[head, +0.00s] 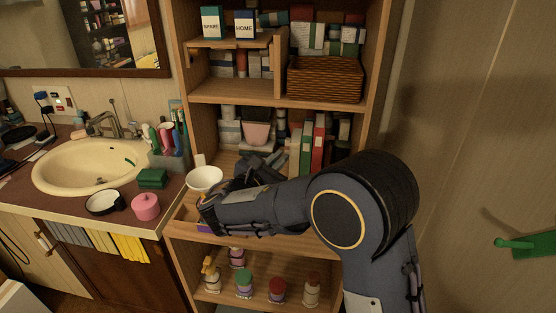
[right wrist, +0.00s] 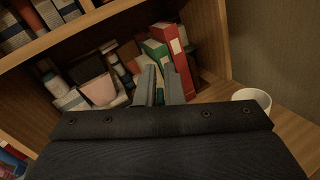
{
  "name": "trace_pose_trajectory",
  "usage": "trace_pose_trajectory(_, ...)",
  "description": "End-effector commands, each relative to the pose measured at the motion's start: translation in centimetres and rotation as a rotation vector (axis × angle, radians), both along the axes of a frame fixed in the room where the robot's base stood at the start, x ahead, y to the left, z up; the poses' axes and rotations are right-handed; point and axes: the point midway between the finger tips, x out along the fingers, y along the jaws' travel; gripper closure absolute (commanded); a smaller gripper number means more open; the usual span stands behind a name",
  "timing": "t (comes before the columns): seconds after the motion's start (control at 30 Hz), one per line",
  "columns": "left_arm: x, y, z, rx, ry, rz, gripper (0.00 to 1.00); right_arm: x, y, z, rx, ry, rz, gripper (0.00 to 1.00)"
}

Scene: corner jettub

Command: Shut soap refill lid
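A round white container (head: 205,178) stands near the left front edge of the middle shelf in the head view. A small pale flap (head: 199,160) stands up at its back; it looks like a raised lid, and I take this for the soap refill. My right gripper (head: 258,165) is to the right of the container, apart from it, partly behind my forearm. In the right wrist view its two fingers (right wrist: 160,80) have a narrow gap with nothing between them. A white round rim (right wrist: 252,98) shows at the right there; I cannot tell if it is the same container. My left gripper is not in view.
Books (head: 306,148) and a pink pot (head: 256,132) stand behind my gripper. Several bottles (head: 244,284) stand on the shelf below. A sink (head: 85,168), a pink jar (head: 145,206) and a black-rimmed round dish (head: 104,203) are on the left counter.

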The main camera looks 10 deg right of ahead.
Motion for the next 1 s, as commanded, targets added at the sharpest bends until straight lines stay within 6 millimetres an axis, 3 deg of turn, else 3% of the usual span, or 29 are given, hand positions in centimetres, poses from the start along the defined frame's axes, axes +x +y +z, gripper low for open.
trace_pose_trajectory(0.47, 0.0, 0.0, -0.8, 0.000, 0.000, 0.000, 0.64, -0.2, -0.1, -0.3, 0.028, -0.028, 0.000, 1.00)
trace_pose_trajectory(1.0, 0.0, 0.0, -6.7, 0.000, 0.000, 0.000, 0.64, -1.5, -1.4, -1.4, 0.285, -0.287, -0.001, 1.00)
